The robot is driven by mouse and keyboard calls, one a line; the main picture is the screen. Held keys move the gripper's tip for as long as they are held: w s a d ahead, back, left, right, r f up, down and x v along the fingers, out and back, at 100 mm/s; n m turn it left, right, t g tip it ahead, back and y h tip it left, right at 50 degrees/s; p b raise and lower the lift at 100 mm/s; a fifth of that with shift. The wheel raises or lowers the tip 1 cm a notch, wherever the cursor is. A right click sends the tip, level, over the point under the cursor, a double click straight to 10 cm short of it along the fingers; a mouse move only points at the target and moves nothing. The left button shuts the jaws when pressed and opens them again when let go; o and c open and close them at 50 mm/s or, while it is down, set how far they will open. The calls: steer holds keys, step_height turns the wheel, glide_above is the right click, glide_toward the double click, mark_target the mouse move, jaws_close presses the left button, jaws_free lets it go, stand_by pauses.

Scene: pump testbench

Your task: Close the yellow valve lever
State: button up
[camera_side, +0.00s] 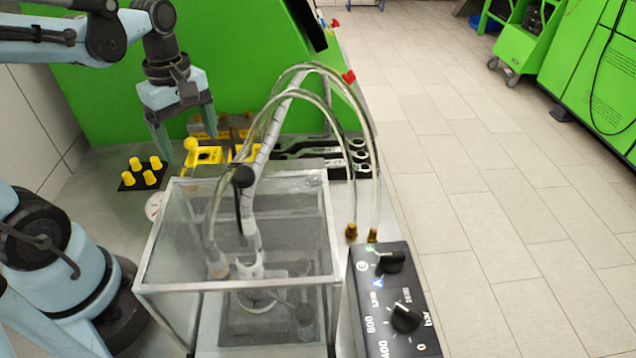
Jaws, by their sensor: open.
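A yellow valve lever (190,157) with a rounded end stands at the back left corner of the clear tank, beside a flat yellow piece (208,155). My gripper (188,145) points down from the upper left, its two fingers spread apart with nothing between them. In the picture, its fingertips are at about the height of the lever's rounded end, one on each side. With one view I cannot tell the depth between them or whether they touch. The lower end of the lever is partly hidden near the tank's rim.
The clear tank (175,250) has a metal rim, and hoses (330,105) arch above it. A black control box (390,325) with knobs is at front right. Yellow pegs (150,178) on a black plate and a round gauge (153,205) are left. Wrenches (300,147) lie behind.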

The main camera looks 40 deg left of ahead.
steer(key=shift+r, duration=3)
steer(key=shift+w+d+f+m+t, duration=0.15)
steer(key=shift+w+d+m+t, duration=0.05)
steer(key=shift+m, duration=0.3)
steer(key=shift+w+d+f+m+t, duration=0.15)
steer(key=shift+m+t, duration=0.05)
steer(key=shift+m, duration=0.3)
steer(key=d+f+m+t, duration=0.1)
steer(key=d+m+t, duration=0.1)
steer(key=m, duration=0.2)
steer(key=w+d+f+m+t, duration=0.1)
steer(key=d+m+t, duration=0.1)
steer(key=m, duration=0.3)
steer(key=w+d+f+m+t, duration=0.1)
steer(key=d+f+m, duration=0.1)
steer(key=m, duration=0.3)
steer(key=shift+w+t, duration=0.2)
steer(key=shift+t, duration=0.2)
steer(key=shift+s+d+f+m+t, duration=0.15)
steer(key=shift+d+m, duration=0.1)
steer(key=shift+m, duration=0.2)
steer(key=shift+w+d+f+m+t, duration=0.1)
steer(key=shift+d+m+t, duration=0.1)
steer(key=shift+m, duration=0.25)
